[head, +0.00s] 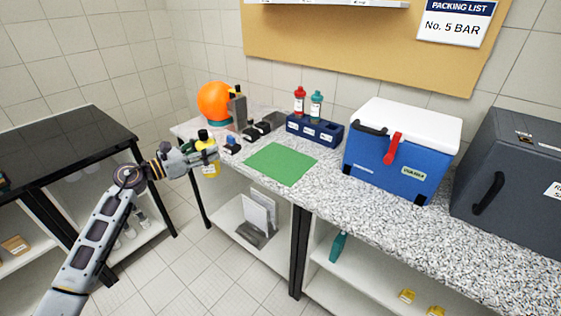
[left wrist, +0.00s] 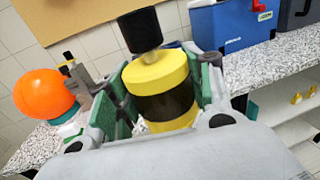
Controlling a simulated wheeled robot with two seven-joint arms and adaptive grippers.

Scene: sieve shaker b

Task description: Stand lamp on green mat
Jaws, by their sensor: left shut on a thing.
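The lamp (left wrist: 161,82) is yellow with a dark middle band and a black knob on top. My left gripper (left wrist: 160,95) is shut on it, with green-lined fingers on both sides of its body. In the head view the left gripper (head: 206,157) holds the lamp (head: 209,169) roughly upright in front of the counter's left part, left of the mat. The green mat (head: 281,164) lies flat and bare on the speckled counter. My right gripper does not show.
On the counter (head: 340,190), an orange ball (head: 214,100) and small dark items stand behind the lamp. A blue rack (head: 315,131) with red and teal bottles is behind the mat. A blue cooler (head: 402,150) and a grey case (head: 510,170) stand right.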

